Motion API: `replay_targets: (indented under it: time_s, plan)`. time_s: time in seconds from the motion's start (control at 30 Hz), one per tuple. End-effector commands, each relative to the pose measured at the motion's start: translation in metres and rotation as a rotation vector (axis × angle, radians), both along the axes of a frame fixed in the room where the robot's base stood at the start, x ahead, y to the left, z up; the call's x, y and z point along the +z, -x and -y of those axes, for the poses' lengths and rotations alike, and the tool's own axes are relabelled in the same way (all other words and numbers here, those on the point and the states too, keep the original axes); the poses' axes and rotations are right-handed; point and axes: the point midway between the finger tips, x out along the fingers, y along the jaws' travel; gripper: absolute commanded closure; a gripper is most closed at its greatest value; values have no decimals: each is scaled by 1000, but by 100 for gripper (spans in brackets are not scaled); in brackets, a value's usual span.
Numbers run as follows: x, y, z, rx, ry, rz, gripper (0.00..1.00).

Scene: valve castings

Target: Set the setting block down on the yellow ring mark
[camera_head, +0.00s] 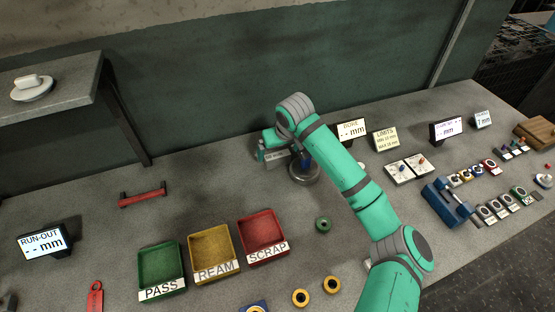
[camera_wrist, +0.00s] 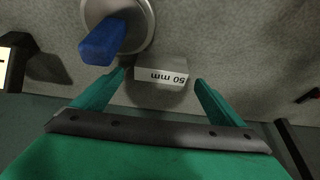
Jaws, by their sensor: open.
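The setting block (camera_wrist: 161,74), a grey block with a pale "50 mm" label, lies between the two green fingers of my gripper (camera_wrist: 160,80) in the wrist view. The fingers are open, with a gap visible on the right side; the left finger is closer to the block. In the head view the block (camera_head: 276,156) shows beside my gripper (camera_head: 268,147) at the back of the bench, partly covered by it.
A round grey base with a blue part (camera_wrist: 103,42) stands close beside the block. Green, yellow and red trays, PASS (camera_head: 162,272), REAM (camera_head: 213,253) and SCRAP (camera_head: 262,236), stand front left.

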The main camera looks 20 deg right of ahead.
Motion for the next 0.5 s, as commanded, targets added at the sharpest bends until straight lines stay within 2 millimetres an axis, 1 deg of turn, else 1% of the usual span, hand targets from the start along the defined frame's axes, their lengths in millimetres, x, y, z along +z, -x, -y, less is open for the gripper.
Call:
replay_targets:
  time_s: [0.1, 0.23, 0.33, 0.5]
  plan:
    - [-17, -5, -1, 0, 1, -2, 8]
    - [-33, -11, -1, 0, 0, -2, 8]
    - [-39, -14, -1, -1, 0, 0, 8]
    - [-42, -15, -1, 0, 0, 0, 8]
